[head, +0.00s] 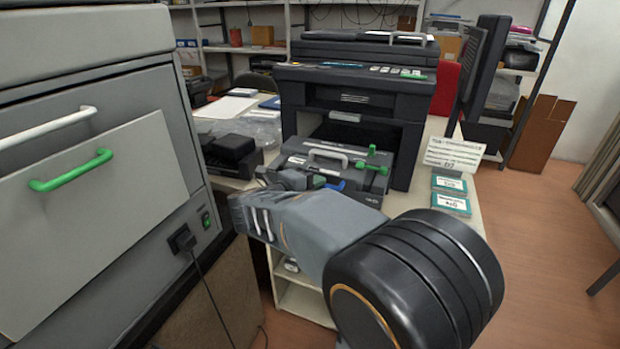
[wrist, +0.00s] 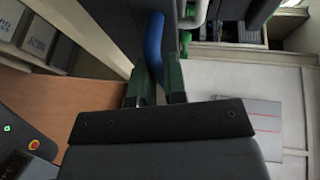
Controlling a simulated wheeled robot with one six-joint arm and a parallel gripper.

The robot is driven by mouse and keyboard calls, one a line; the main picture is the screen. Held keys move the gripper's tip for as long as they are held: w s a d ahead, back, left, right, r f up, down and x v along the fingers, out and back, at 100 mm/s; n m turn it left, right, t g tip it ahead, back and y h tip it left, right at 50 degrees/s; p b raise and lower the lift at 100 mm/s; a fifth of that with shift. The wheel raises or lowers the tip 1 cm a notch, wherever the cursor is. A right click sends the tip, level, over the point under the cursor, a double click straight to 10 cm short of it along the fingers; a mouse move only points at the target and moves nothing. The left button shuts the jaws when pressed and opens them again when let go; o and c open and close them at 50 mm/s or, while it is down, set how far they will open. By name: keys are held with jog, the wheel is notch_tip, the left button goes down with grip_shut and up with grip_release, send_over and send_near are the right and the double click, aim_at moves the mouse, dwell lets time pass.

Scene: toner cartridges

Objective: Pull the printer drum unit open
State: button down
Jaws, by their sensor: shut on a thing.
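The black printer (head: 355,95) stands on a desk with its front bay open. The dark grey drum unit (head: 300,160) sticks out of the bay toward me. It has a light grey carry handle (head: 327,154) and green levers (head: 373,167) on top. A blue handle (head: 335,186) shows at its front, partly hidden by my arm. In the wrist view the blue handle (wrist: 154,45) runs between the fingers of my gripper (wrist: 158,80), which is shut on it. In the head view my gripper (head: 288,180) is at the unit's front, mostly hidden by my wrist.
A large grey cabinet (head: 90,150) with a green handle (head: 70,171) stands close on the left. Teal-labelled boxes (head: 450,193) and a sign (head: 455,153) are on the desk, right of the printer. A black device (head: 230,155) sits left. Open floor (head: 530,240) lies right.

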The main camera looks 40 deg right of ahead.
jog(key=shift+s+a, duration=0.15)
jog(key=shift+a, duration=0.1)
jog(key=c, duration=1.2)
grip_release()
jog(key=shift+o, duration=0.2)
jog(key=p+v, duration=0.2)
jog(key=v, duration=1.2)
